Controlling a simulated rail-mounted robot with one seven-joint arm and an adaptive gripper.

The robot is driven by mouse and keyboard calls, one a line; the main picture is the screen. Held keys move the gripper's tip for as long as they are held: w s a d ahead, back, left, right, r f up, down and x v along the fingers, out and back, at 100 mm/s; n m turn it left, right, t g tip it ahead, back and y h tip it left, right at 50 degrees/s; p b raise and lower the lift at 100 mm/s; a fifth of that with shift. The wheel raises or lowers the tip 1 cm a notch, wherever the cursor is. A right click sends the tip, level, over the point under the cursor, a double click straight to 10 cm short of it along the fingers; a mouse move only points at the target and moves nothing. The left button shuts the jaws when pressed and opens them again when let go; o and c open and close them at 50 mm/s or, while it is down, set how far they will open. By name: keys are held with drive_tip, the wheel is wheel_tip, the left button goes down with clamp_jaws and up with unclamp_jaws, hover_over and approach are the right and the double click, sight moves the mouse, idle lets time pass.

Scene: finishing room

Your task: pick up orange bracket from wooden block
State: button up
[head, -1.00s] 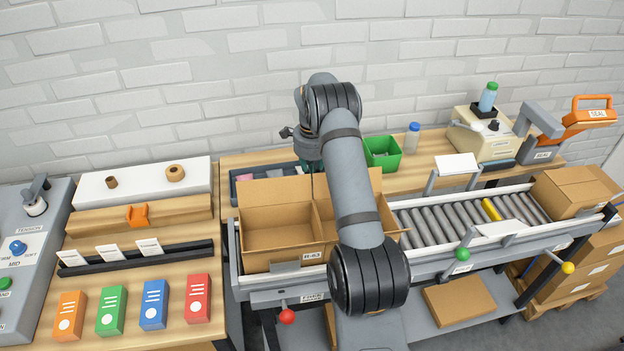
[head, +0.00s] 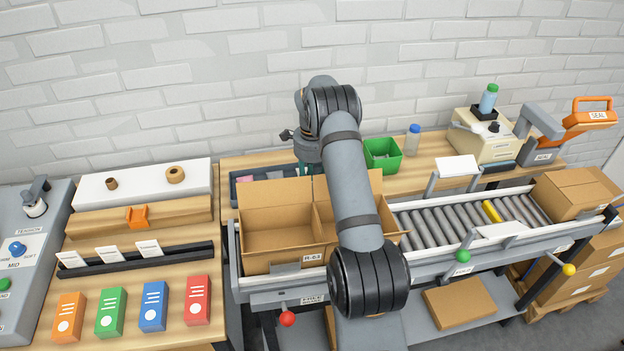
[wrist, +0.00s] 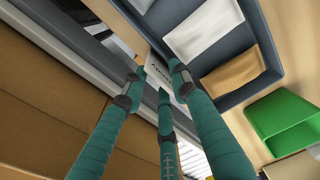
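The orange bracket (head: 137,216) sits on the wooden block (head: 185,212) on the left bench. My gripper is mostly hidden behind my arm in the head view, above the conveyor and the back bench, well to the right of the bracket. The bracket and block are not in the wrist view.
An open cardboard box (head: 270,262) stands on the conveyor (head: 425,228). A grey tray (wrist: 222,38) and a green bin (head: 382,153) are behind it. A white slab (head: 143,184) and colored boxes (head: 154,306) flank the block.

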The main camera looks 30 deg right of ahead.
wheel_tip(320, 180, up, 11)
drive_tip(key=b, duration=0.1)
drive_tip(key=shift+r, duration=0.15)
drive_tip(key=o, duration=0.4)
drive_tip(key=shift+r, duration=0.55)
drive_tip(key=o, duration=1)
drive_tip(key=shift+a, duration=0.15)
